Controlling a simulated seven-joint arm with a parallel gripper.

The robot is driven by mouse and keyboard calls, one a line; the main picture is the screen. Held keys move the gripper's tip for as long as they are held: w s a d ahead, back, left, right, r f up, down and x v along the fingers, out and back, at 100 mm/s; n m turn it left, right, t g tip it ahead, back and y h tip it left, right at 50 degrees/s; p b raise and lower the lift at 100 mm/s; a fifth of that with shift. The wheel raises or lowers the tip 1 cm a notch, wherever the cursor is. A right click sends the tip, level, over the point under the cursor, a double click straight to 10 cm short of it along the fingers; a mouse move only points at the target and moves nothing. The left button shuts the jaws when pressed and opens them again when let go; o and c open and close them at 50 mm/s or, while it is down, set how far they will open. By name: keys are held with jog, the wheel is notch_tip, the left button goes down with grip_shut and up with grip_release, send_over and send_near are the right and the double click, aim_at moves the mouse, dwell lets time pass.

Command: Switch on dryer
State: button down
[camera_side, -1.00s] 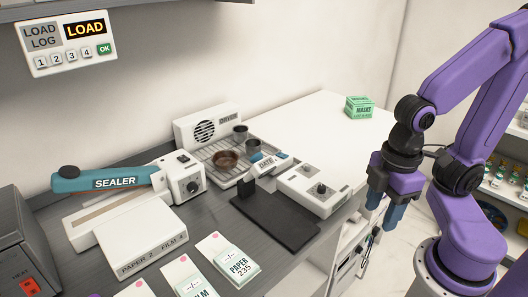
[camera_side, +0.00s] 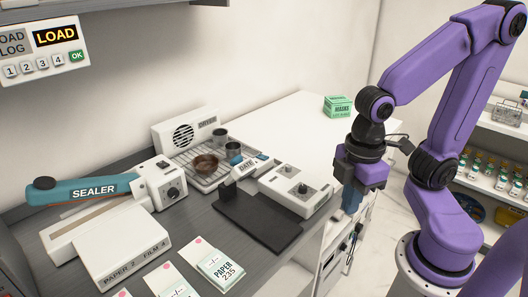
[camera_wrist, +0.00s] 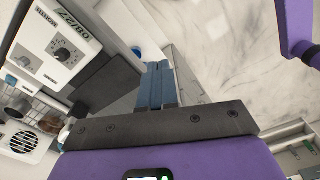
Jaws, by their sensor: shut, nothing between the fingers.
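The dryer (camera_side: 188,133) is a white box with a round dark grille, at the back of the grey counter against the wall. It also shows at the lower left of the wrist view (camera_wrist: 18,138). No switch on it can be made out in either view. My gripper (camera_side: 350,203) hangs fingers down by the counter's right end, well to the right of the dryer and apart from it. In the wrist view its blue fingers (camera_wrist: 157,85) are together, with nothing between them.
The sealer (camera_side: 95,190) is left. A green box (camera_side: 338,106) stands on the clear white top.

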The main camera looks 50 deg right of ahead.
jog(key=w+a+r+n, duration=0.1)
jog(key=w+r, duration=0.1)
jog(key=w, duration=0.4)
jog(key=w+a+r, duration=0.1)
jog(key=w+a, duration=0.1)
jog(key=w, duration=0.4)
jog(key=n+g, duration=0.1)
jog(key=n, duration=0.3)
send_over(266, 157)
jog(key=w+a, duration=0.1)
jog(key=w, duration=0.1)
jog(key=shift+d+r, duration=0.3)
jog(key=shift+d, duration=0.15)
jog(key=f, duration=0.4)
jog(key=s+f, duration=0.1)
jog(key=f, duration=0.9)
jog(key=shift+s, duration=0.35)
